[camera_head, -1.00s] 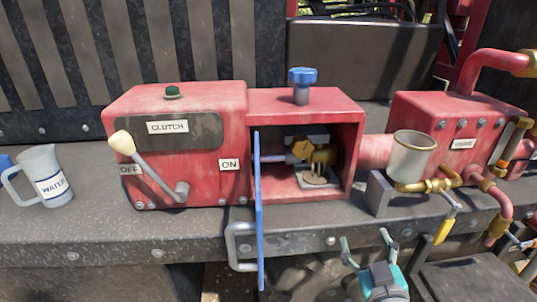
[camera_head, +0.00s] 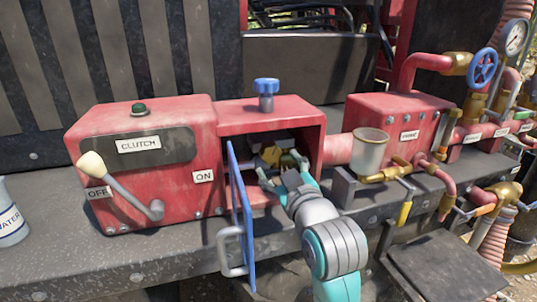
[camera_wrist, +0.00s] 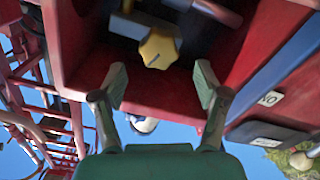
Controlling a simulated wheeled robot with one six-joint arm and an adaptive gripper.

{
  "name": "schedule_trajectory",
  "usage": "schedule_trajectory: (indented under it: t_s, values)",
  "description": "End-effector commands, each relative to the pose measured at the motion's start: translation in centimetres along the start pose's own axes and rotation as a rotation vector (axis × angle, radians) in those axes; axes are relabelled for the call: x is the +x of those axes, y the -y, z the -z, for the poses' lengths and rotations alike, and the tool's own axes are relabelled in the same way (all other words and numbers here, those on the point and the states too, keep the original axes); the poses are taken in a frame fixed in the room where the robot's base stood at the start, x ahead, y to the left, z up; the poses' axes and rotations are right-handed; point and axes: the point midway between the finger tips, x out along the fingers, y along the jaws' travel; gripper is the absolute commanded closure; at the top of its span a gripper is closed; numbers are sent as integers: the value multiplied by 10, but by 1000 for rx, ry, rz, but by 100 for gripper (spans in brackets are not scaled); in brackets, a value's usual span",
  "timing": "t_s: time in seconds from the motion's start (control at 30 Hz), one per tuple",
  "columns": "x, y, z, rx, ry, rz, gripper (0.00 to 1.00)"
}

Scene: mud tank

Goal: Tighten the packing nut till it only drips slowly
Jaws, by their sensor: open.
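The packing nut (camera_head: 271,155), a brass-yellow lobed nut, sits inside the open-fronted red housing (camera_head: 310,122). It also shows in the wrist view (camera_wrist: 159,47), just beyond my fingertips. My gripper (camera_head: 281,168) reaches into the housing's opening from the front right. In the wrist view my gripper (camera_wrist: 160,82) is open, its two green-padded fingers apart on either side of the nut's line. The nut is not between the pads and seems untouched. The fingers partly hide the housing's inside in the head view. I cannot see any dripping.
The blue door (camera_head: 242,215) stands open beside my arm on the left. The clutch lever (camera_head: 125,187) leans toward OFF. A blue knob (camera_head: 266,88) tops the housing. A pale cup (camera_head: 369,150) and brass valve stand to the right. A water jug (camera_head: 10,215) is at far left.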

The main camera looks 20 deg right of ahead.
Motion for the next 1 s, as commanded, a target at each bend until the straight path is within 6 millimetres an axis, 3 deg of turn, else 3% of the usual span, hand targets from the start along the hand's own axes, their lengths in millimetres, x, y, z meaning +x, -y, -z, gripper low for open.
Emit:
schedule_trajectory:
  t_s: [0.2, 0.4, 0.8, 1.0]
  values:
    - [38, 0, 0, 0, 1, 1, 27]
    - [59, 0, 0, 0, 1, 0, 27]
    - [65, 0, 0, 0, 0, 0, 27]
    - [65, 0, 0, 0, 0, 0, 77]
